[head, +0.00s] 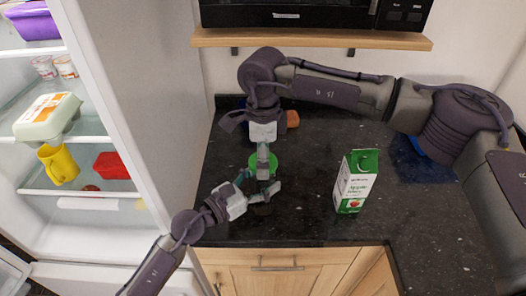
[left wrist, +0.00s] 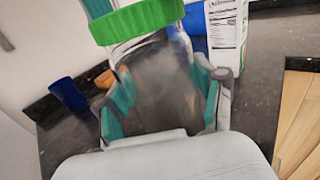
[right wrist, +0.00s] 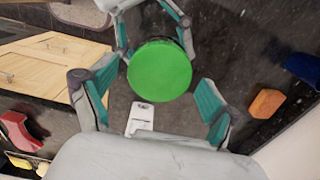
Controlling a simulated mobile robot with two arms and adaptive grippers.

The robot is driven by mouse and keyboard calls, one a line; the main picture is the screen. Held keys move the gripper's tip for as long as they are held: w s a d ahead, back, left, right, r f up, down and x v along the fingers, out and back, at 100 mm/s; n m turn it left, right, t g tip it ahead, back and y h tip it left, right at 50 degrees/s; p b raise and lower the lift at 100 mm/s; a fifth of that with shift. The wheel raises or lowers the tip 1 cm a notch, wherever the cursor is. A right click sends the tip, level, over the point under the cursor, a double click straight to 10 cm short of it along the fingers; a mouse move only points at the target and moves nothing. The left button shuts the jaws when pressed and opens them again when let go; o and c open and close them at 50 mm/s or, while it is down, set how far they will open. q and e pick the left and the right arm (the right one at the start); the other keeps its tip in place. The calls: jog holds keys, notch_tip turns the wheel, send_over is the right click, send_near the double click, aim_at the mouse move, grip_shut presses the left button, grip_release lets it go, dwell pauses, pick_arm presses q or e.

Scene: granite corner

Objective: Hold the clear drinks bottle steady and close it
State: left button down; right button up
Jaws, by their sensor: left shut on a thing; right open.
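The clear drinks bottle (left wrist: 165,85) stands between the fingers of my left gripper (left wrist: 163,95), which is shut on its body. A wide green lid (left wrist: 140,20) sits at the bottle's mouth; I cannot tell how tight it is. The lid shows from above in the head view (head: 255,164), partly hidden by my right gripper (head: 264,170). In the right wrist view the round lid (right wrist: 160,70) lies between and just beyond the open fingertips of my right gripper (right wrist: 158,82). I cannot see contact there.
A green and white carton (head: 353,185) stands on the dark counter right of the bottle. An orange thing (head: 292,118) lies behind. A blue cup (left wrist: 67,93) shows in the left wrist view. The open fridge (head: 110,215) is at the left; a shelf with a microwave (head: 310,39) hangs above.

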jog(key=c, duration=1.2)
jog(key=o, duration=1.4)
jog(key=shift+c, duration=0.2)
notch_tip(320, 180, up, 12)
pick_arm(q)
jog(key=shift+c, duration=0.2)
grip_release()
jog(key=shift+s+a, duration=0.1)
